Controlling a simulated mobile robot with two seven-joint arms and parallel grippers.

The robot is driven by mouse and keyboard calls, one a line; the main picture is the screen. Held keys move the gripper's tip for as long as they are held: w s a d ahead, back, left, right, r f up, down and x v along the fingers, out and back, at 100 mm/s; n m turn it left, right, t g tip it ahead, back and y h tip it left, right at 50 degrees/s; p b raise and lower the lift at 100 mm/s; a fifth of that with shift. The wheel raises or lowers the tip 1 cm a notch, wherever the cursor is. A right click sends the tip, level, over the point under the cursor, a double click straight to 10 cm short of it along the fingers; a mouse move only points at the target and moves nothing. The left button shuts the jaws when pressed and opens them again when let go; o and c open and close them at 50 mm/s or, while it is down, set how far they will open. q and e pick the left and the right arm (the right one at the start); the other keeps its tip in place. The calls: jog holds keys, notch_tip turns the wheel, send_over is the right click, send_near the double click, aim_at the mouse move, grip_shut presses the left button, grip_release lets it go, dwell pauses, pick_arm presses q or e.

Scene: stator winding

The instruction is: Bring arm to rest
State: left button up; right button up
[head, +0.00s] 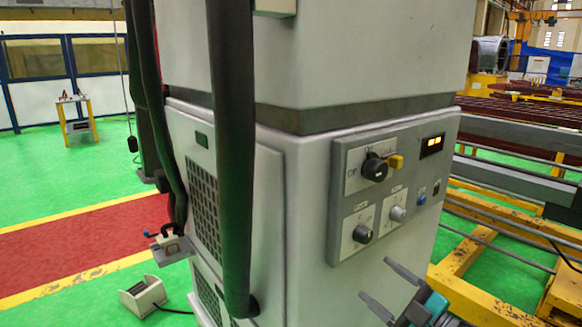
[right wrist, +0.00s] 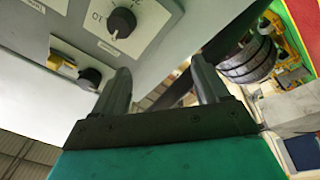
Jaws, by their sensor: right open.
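My right gripper (head: 391,289) is at the lower right of the head view, in front of the machine's control panel (head: 345,185) and below its knobs. Its two fingers are apart with nothing between them. In the right wrist view the same open fingers (right wrist: 160,90) point up, with the panel's underside-angled face and a black knob (right wrist: 122,22) beyond them. The large black knob (head: 375,168) with a yellow lever (head: 395,161) shows at the panel's upper part. Two smaller knobs (head: 362,234) sit below it. My left gripper is not in view.
The grey machine cabinet (head: 230,180) fills the middle, with a thick black hose (head: 234,150) down its front. A foot pedal (head: 142,296) lies on the green floor. Yellow frames and rails (head: 480,250) stand at the right. The floor at the left is mostly clear.

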jog(key=s+f+m+g+h, duration=0.4)
jog(key=s+f+m+h, duration=0.6)
jog(key=s+f, duration=1.1)
jog(key=s+m, duration=0.1)
jog(key=m, duration=0.3)
jog(key=shift+s+f+m+g+h, duration=0.3)
jog(key=shift+s+m+g, duration=0.05)
jog(key=shift+m+g, duration=0.05)
jog(key=shift+c, duration=0.2)
